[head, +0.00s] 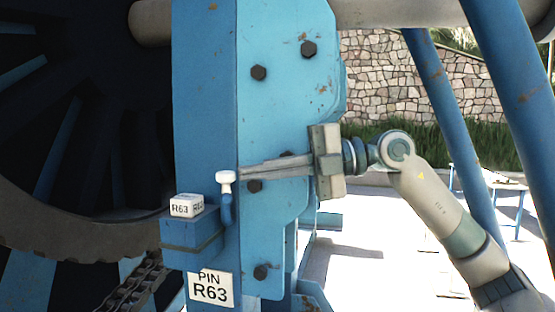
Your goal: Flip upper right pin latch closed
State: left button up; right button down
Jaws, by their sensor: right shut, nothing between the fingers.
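The pin latch is a short blue bent handle (226,208) with a white cap (226,178), standing upright at the edge of the blue post. A blue block (192,238) with a white R63 tag (187,206) sits just left of it, above a white "PIN R63" label (211,289). My right gripper (242,171) comes in from the right with its long thin fingers shut and empty. Its tips are at the right side of the white cap; I cannot tell whether they touch it. My left gripper is not in view.
The blue post (204,100) and bolted blue plate (285,90) stand behind the fingers. A large dark reel (80,190) and a chain (135,285) are at left. Slanted blue tubes (450,130) rise at right, close to my right arm. Paved ground lies open beyond.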

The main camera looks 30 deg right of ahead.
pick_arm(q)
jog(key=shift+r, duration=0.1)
pick_arm(e)
jog(key=shift+w+a+f, duration=0.1)
jog(key=shift+a, duration=0.1)
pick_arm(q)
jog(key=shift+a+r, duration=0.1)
